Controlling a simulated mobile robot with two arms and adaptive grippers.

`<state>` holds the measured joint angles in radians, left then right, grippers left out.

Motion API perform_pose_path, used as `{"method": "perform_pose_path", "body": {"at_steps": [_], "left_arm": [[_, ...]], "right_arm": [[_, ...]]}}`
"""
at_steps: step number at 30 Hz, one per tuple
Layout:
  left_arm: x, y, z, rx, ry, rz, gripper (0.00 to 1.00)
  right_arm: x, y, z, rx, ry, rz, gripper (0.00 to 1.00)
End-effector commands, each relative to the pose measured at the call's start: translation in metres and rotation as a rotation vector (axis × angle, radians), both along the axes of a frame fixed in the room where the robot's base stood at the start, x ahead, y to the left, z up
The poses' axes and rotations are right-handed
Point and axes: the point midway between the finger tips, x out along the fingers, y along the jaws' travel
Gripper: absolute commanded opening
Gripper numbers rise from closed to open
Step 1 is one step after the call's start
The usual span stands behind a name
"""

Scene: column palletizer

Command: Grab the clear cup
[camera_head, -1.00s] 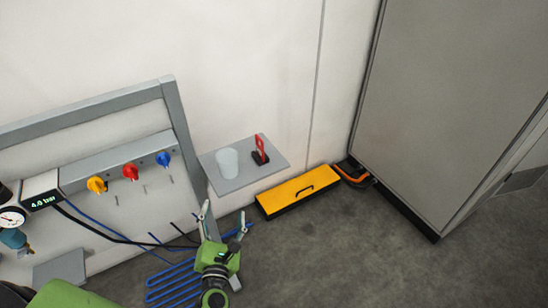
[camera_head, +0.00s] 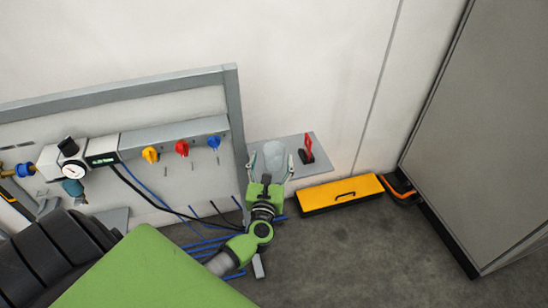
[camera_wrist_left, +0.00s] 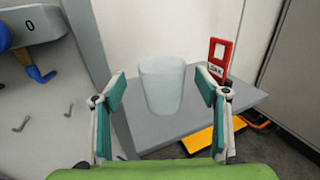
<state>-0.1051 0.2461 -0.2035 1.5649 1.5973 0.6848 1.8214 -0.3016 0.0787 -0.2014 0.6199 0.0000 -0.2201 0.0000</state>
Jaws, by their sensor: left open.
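The clear cup (camera_head: 274,157) stands upright on a small grey shelf (camera_head: 318,145) against the white wall. It also shows in the left wrist view (camera_wrist_left: 162,86), frosted and empty-looking, near the shelf's left side. My left gripper (camera_head: 270,164) is open in front of the cup. In the left wrist view, its two teal-padded fingers (camera_wrist_left: 162,92) frame the cup, one on each side, with gaps visible. I cannot tell whether the cup is fully between the fingertips or just beyond them. My right gripper is not in view.
A red lockout tag on a black base (camera_head: 308,148) stands on the shelf just right of the cup. A grey frame post (camera_head: 236,130) is close on the left.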

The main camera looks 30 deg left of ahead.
Motion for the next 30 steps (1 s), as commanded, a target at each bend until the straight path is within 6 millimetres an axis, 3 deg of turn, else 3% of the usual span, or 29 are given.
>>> {"method": "perform_pose_path", "body": {"at_steps": [3, 7, 17, 21, 30], "left_arm": [[0.019, 0.007, 0.012, 0.004, -0.003, 0.0, 0.67], [0.032, 0.013, 0.008, 0.004, 0.0, 0.0, 0.67], [0.038, 0.016, 0.007, 0.001, 0.0, 0.0, 0.67], [0.038, 0.016, 0.007, 0.001, 0.0, 0.0, 0.31], [0.038, 0.016, 0.007, 0.001, 0.0, 0.0, 0.3]], "right_arm": [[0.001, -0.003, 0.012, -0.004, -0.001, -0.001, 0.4], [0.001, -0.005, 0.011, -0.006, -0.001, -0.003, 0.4], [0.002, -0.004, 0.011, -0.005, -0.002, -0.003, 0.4], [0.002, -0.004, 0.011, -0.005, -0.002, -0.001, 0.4], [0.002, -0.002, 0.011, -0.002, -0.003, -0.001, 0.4]]}}
